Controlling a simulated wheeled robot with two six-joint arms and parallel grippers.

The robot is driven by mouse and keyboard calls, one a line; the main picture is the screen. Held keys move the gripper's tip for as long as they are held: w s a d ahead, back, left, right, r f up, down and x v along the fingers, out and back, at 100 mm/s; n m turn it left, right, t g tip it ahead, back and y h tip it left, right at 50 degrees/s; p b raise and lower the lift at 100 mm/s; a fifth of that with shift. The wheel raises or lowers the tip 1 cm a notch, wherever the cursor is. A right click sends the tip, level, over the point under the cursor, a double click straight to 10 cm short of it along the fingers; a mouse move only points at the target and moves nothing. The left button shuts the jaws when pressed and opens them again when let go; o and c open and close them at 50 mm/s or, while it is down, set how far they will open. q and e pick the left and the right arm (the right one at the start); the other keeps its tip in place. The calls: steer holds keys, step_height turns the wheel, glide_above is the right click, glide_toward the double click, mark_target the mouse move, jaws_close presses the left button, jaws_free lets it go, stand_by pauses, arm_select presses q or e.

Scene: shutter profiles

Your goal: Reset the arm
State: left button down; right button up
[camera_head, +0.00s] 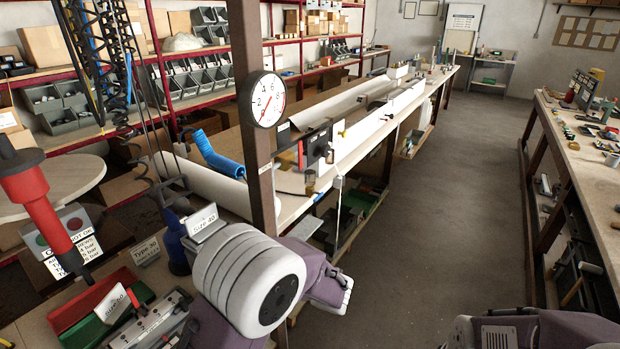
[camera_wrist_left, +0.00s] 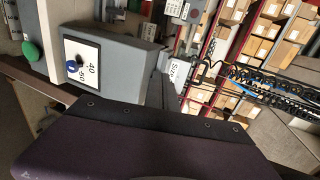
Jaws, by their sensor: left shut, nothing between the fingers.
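My left arm shows in the head view as a large white round joint (camera_head: 250,280) with purple links, in front of the brown post. Its gripper is not clear there. In the left wrist view a purple housing with a dark edge fills the bottom, and my left gripper (camera_wrist_left: 168,88) shows as narrow dark fingers above it, shut and empty. The fingers are near a grey box with a 40/50 dial (camera_wrist_left: 82,60); I cannot tell whether they touch it. Part of my right arm (camera_head: 530,332) shows at the lower right of the head view; its gripper is out of view.
A brown post with a round gauge (camera_head: 262,99) stands beside my left arm. Red and green trays (camera_head: 95,300) and a hanging red tool (camera_head: 35,200) are at left. A long bench with white profiles (camera_head: 365,115) runs back. The floor aisle (camera_head: 450,190) is clear.

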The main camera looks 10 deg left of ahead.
arm_select(q)
steer(key=s+a+r+n+g, duration=0.1)
steer(key=s+a+n+g, duration=0.3)
steer(key=s+a, duration=0.25)
steer(key=s+f+n+g+h, duration=0.2)
steer(key=s+f+g+h, duration=0.15)
steer(key=s, duration=0.35)
steer(key=s+d+f+h, duration=0.3)
steer(key=s+f+h, duration=0.1)
steer(key=f, duration=0.1)
steer(key=w+d+f+t+h, duration=0.1)
steer(key=d+f+h, duration=0.1)
steer(key=d, duration=0.3)
steer(key=w+d+f+m+t+h, duration=0.1)
steer(key=w+d+f+t+h, duration=0.1)
steer(key=d+h, duration=0.2)
steer(key=shift+d+f, duration=0.4)
steer(key=shift+d, duration=0.65)
